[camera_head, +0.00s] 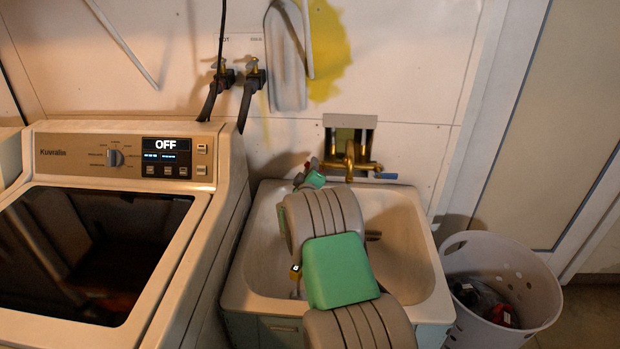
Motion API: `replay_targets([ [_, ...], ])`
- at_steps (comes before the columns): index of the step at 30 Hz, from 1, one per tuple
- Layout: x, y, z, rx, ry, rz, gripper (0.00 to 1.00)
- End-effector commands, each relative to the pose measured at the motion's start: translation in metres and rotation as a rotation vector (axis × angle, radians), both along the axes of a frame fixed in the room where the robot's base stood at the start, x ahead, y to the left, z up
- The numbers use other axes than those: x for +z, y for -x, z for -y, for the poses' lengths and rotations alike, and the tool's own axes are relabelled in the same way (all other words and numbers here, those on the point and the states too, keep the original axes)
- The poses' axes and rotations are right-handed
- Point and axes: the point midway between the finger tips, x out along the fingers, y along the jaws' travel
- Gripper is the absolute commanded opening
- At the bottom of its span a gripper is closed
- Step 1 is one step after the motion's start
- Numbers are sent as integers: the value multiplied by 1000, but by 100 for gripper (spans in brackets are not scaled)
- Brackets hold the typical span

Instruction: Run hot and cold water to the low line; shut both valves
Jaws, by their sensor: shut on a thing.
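The brass faucet (350,162) is on the wall above the back of the utility sink (412,240). Its blue-tipped cold handle (385,176) points right. On the left, a red bit of the hot handle (307,165) shows beside my gripper (305,174). My gripper is small in view, partly hidden by my green wrist, and shut on that hot handle. My arm crosses the sink from the front and hides much of the basin. I see no clear stream under the spout, and I cannot make out a water surface or the low line.
A washing machine (110,160) reading OFF stands left of the sink. Two hose valves (240,75) with black hoses are on the wall above it. A white perforated basket (530,290) with dark items stands right of the sink. The space right of the faucet is clear.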

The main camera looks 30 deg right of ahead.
Motion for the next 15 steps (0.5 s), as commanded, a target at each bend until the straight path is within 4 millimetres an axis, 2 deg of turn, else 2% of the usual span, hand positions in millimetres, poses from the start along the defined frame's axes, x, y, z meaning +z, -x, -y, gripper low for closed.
replay_targets([
  [1,-5,1,1,0,-21,14,0],
  [15,2,3,3,-1,-116,82,0],
])
